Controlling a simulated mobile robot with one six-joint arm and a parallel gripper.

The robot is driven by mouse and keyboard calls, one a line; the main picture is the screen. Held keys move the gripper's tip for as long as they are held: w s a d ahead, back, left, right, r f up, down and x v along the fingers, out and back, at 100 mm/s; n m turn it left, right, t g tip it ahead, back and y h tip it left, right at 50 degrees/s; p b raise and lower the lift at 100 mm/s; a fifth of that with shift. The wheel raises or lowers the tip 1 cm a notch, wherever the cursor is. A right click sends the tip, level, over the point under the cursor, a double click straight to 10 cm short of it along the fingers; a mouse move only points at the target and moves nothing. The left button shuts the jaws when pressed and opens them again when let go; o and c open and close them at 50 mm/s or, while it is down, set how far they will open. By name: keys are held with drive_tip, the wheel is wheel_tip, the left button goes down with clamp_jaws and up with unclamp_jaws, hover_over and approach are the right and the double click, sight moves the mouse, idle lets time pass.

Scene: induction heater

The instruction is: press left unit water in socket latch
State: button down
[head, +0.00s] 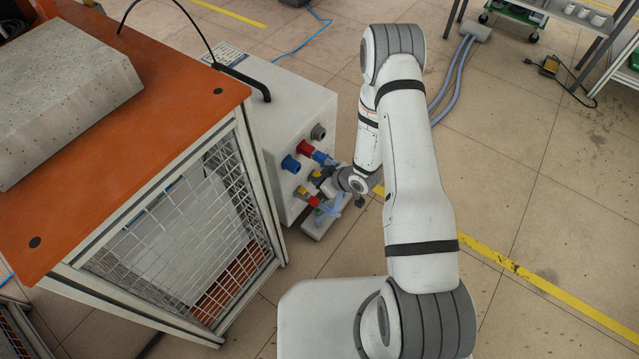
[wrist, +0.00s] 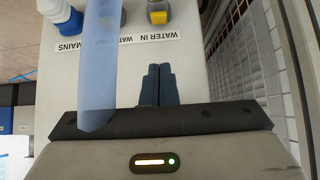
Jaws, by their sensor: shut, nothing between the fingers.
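The white unit (head: 300,105) stands left of my arm, with coloured sockets on its front face. In the wrist view, the WATER IN label (wrist: 150,39) appears upside down. Near it at the top edge is a grey socket with a yellow latch (wrist: 158,17), partly cut off by the frame. My gripper (wrist: 158,68) is shut and empty, its fingertips below the label and in line with the yellow latch in the picture. In the head view my gripper (head: 327,187) is close to the lower sockets and partly hides them. Contact with the latch cannot be seen.
A translucent blue hose (wrist: 98,75) hangs close to my fingers on the left of the wrist view. A blue connector (wrist: 62,14) is at upper left. An orange-topped mesh cage (head: 190,235) stands left of the unit.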

drive_tip(key=b, duration=0.2)
hover_over(305, 193)
drive_tip(key=f, duration=0.4)
drive_tip(key=d+f, duration=0.1)
drive_tip(key=shift+s+f, duration=0.15)
drive_tip(key=shift+f, duration=0.25)
wheel_tip(305, 193, down, 2)
drive_tip(key=shift+d+f+b, duration=0.1)
drive_tip(key=shift+f+b, duration=0.05)
drive_tip(key=shift+b, duration=0.35)
drive_tip(key=shift+f, duration=0.4)
drive_tip(key=shift+s+f+b, duration=0.1)
drive_tip(key=shift+f+b, duration=0.75)
drive_tip(key=shift+f, duration=0.1)
drive_tip(key=shift+s+f, duration=0.1)
wheel_tip(305, 193, up, 5)
drive_tip(key=p, duration=0.3)
drive_tip(key=shift+f, duration=0.2)
drive_tip(key=p+v, duration=0.3)
drive_tip(key=v, duration=0.7)
drive_tip(key=shift+w+r, duration=0.2)
drive_tip(key=shift+w, duration=0.05)
